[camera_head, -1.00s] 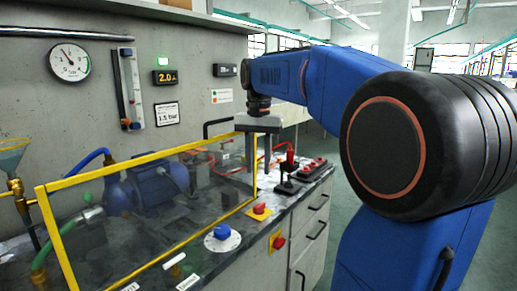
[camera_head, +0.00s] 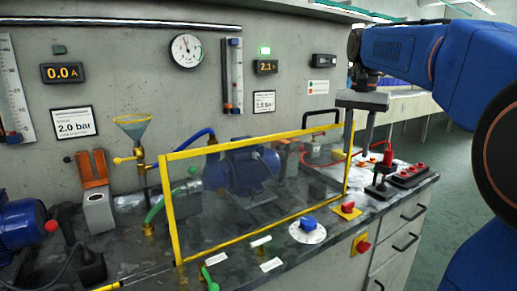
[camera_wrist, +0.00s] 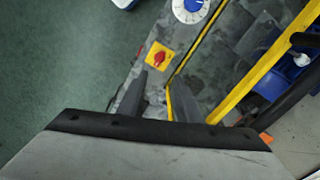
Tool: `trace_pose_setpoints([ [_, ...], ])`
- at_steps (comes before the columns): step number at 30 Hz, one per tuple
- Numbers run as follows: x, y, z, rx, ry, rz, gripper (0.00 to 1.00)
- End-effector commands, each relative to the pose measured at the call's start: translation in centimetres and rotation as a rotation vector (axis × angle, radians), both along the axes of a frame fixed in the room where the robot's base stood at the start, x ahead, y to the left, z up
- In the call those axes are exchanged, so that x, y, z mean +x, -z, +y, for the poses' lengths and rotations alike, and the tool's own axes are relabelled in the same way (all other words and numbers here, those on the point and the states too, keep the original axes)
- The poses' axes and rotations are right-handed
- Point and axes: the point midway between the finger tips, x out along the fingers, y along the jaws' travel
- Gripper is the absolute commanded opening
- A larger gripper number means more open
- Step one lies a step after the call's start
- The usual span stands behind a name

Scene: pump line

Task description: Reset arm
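My arm (camera_head: 400,50) reaches in from the right in the head view. My gripper (camera_head: 356,150) hangs fingers-down near the right end of the yellow-framed clear guard (camera_head: 255,145). Its two fingers stand apart with nothing between them. In the wrist view the fingers of my gripper (camera_wrist: 160,78) are also apart and empty, close to a red switch on a yellow plate (camera_wrist: 158,57). The clear guard's yellow frame (camera_wrist: 265,65) runs along the right there. Whether a finger touches the guard cannot be told.
A blue knob on a white dial (camera_head: 308,226) and a red button on yellow (camera_head: 348,207) sit at the bench's front. A black stand with a red top (camera_head: 384,170) is right of my gripper. Behind the guard is a blue pump (camera_head: 235,170). Floor is free at right.

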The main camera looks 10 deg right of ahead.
Motion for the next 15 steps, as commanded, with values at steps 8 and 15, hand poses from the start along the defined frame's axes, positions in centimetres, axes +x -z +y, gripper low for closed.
trace_pose_setpoints([
  [8,-3.0,2.4,2.5,-0.015,-0.112,-0.052,0.31],
  [15,-8.1,7.5,6.0,-0.049,-0.310,-0.144,0.31],
])
